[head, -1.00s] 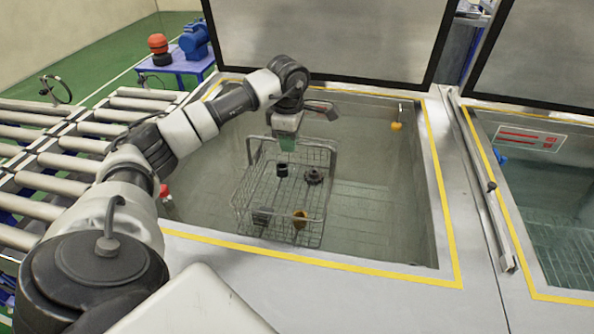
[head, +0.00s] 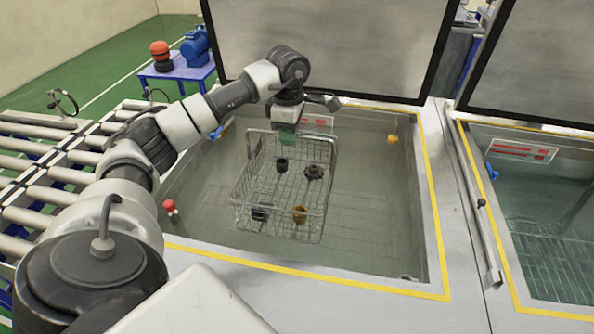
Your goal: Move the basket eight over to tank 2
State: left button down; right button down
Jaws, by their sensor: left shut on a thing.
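A wire basket (head: 288,232) hangs in the opening of the nearer tank (head: 370,282), with several small dark parts and one brownish part (head: 300,214) in it. My left gripper (head: 286,140) is shut on the far end of the basket, by its handle; the fingertips are partly hidden. The basket looks roughly level, and I cannot tell how far its bottom is from the liquid. A second open tank (head: 560,215) is at the right, with liquid and a grid inside. My right gripper is not in view.
Raised lids (head: 330,45) stand behind both tanks. A metal strip with a rail (head: 472,200) divides the tanks. A roller conveyor (head: 50,160) lies at the left. A blue table (head: 178,72) with red and blue items stands behind.

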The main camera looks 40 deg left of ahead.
pick_arm(q)
jog(key=shift+r+p, duration=1.25)
jog(key=shift+r, duration=0.85)
dwell(2.6)
jog(key=shift+f, duration=0.1)
dwell(0.8)
